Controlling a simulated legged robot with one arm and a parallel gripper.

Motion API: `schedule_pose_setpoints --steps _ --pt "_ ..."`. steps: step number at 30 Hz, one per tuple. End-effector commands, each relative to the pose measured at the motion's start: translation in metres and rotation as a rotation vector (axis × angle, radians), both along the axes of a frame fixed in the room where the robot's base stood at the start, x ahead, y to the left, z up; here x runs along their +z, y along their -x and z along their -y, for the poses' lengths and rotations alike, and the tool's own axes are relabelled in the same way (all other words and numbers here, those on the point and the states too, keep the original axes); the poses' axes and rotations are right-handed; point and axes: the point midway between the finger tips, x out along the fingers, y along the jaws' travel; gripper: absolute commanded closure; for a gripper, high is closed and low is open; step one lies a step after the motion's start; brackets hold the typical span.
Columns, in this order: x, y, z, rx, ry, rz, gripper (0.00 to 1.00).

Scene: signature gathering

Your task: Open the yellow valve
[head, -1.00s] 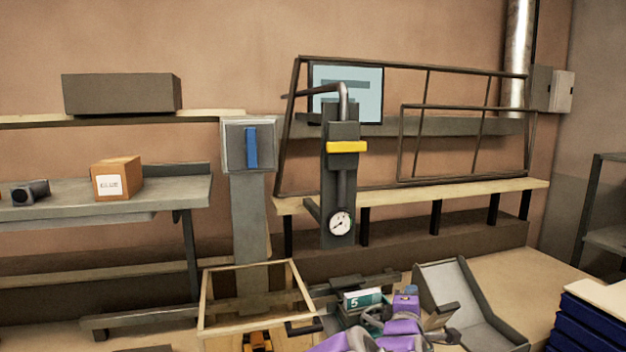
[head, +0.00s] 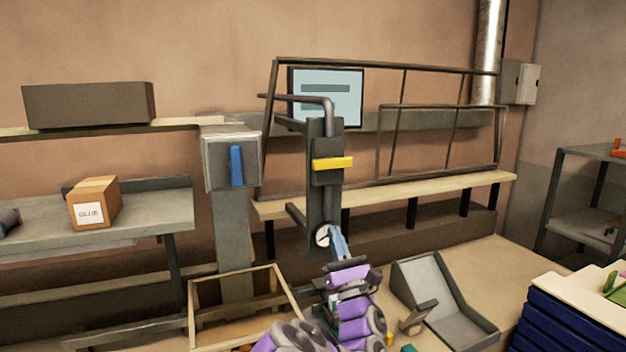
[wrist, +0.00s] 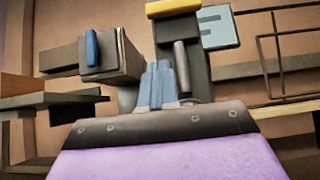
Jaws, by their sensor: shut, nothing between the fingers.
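The yellow valve (head: 332,163) is a horizontal bar on a dark upright post with a pipe at its top and a round gauge (head: 322,236) low down. It also shows at the top of the wrist view (wrist: 173,8). My gripper (head: 337,236) has blue fingers, shut and empty. In the head view it is below the valve, in front of the gauge and partly covering it. In the wrist view my gripper (wrist: 160,70) points up toward the post, its fingertips below the yellow bar and apart from it.
A grey box with a blue lever (head: 236,166) stands left of the post. A glue box (head: 95,203) sits on the left bench. A wooden frame (head: 235,278) and a grey tray (head: 440,295) are low in front. Blue stacked crates (head: 560,318) stand at right.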

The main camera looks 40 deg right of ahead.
Motion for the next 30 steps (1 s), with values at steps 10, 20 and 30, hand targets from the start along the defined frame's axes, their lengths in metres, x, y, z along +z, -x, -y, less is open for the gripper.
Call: schedule_pose_setpoints --steps 10,20,30 --pt "0.000 -0.001 -0.002 -0.001 0.005 0.000 1.00" --pt "0.025 -0.022 0.002 0.001 0.005 0.003 1.00" --pt "0.059 -0.056 0.011 0.001 0.005 0.002 1.00"
